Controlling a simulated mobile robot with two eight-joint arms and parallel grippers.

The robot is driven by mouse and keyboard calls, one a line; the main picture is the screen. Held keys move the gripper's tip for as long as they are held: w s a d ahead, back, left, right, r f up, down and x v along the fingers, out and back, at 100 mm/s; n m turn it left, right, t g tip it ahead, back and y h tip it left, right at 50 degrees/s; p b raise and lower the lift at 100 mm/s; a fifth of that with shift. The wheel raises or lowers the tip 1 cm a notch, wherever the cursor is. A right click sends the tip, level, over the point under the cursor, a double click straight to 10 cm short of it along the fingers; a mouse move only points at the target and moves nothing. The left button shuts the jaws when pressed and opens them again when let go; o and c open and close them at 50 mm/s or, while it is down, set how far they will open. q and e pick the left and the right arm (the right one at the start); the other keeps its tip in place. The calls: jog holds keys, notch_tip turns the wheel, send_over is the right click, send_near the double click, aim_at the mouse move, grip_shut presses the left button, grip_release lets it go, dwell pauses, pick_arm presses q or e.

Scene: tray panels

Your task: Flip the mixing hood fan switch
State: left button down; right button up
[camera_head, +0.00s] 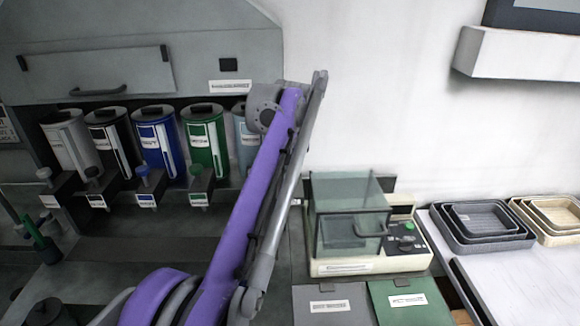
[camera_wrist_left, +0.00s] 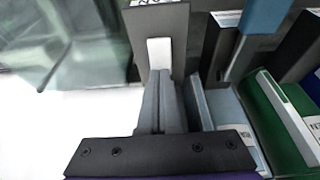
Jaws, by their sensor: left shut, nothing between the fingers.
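In the left wrist view a white switch (camera_wrist_left: 160,52) stands on a dark upright plate (camera_wrist_left: 143,30), with a partly cut-off label at the picture's top edge. My left gripper (camera_wrist_left: 158,76) is shut and empty. Its fingertips are right at the lower end of the white switch in the picture; I cannot tell whether they touch it. In the head view my purple left arm crosses the middle in front of the hood (camera_head: 120,40); its gripper and the switch are hidden there. My right gripper is in neither view.
Several canisters, among them a green one (camera_head: 204,140) and a blue one (camera_head: 158,140), stand under the hood to the left of my arm. A glass-lidded machine (camera_head: 340,268) stands to the right. Nested trays (camera_head: 450,235) lie on the white table (camera_head: 510,275) beyond.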

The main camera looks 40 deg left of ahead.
pick_arm(q)
jog(key=shift+w+a+p, duration=0.1)
jog(key=shift+p, duration=0.25)
jog(key=shift+f, duration=0.15)
jog(key=shift+w+f, duration=0.1)
jog(key=shift+f, duration=0.05)
jog(key=shift+s, duration=0.3)
jog(key=shift+s+d+r, duration=0.2)
jog(key=shift+s+d, duration=0.2)
jog(key=shift+d, duration=0.15)
